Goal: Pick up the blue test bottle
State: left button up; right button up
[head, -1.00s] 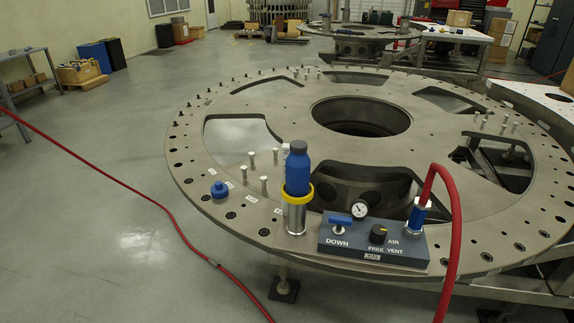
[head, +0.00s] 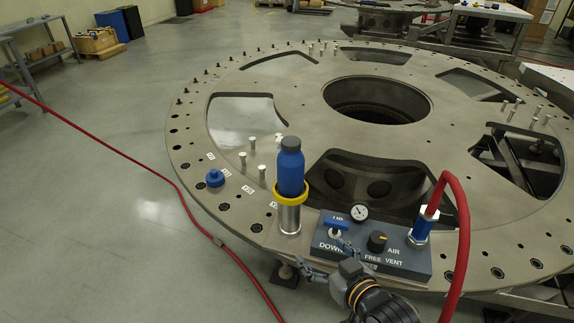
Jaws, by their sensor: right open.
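The blue test bottle (head: 290,172) has a grey cap and stands upright in a silver metal cup (head: 289,219) with a yellow ring (head: 279,198) around its top. The cup stands on the near edge of the big round turret plate (head: 240,190). My right gripper (head: 324,258) reaches in from the bottom, open, in front of the control box and just right of and below the cup. Nothing shows between its fingers, and it is apart from the bottle. My left gripper is out of view.
A grey control box (head: 410,262) with a switch, knob and gauge sits right of the cup. A red hose (head: 463,235) arches up from its blue fitting. Several metal pins and a small blue knob (head: 215,178) stand on the plate left of the bottle.

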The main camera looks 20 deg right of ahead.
aim_at(297, 180)
notch_tip(297, 180, up, 12)
jog(key=w+f+t+y, duration=0.1)
jog(key=w+t, duration=0.1)
jog(key=t, duration=0.2)
jog(key=w, duration=0.2)
jog(key=w+a+p, duration=0.1)
jog(key=w, duration=0.1)
jog(key=w+a+p, duration=0.1)
jog(key=w, duration=0.2)
jog(key=shift+r, duration=0.3)
jog(key=shift+w, duration=0.55)
jog(key=w, duration=0.1)
jog(key=w+p, duration=0.1)
jog(key=w, duration=0.1)
jog(key=w+p, duration=0.1)
jog(key=shift+w+a, duration=0.3)
jog(key=shift+w, duration=0.05)
jog(key=shift+w+a+f, duration=0.1)
jog(key=shift+w, duration=0.2)
jog(key=shift+s, duration=0.1)
jog(key=c, duration=1.5)
jog(key=shift+c, duration=1.3)
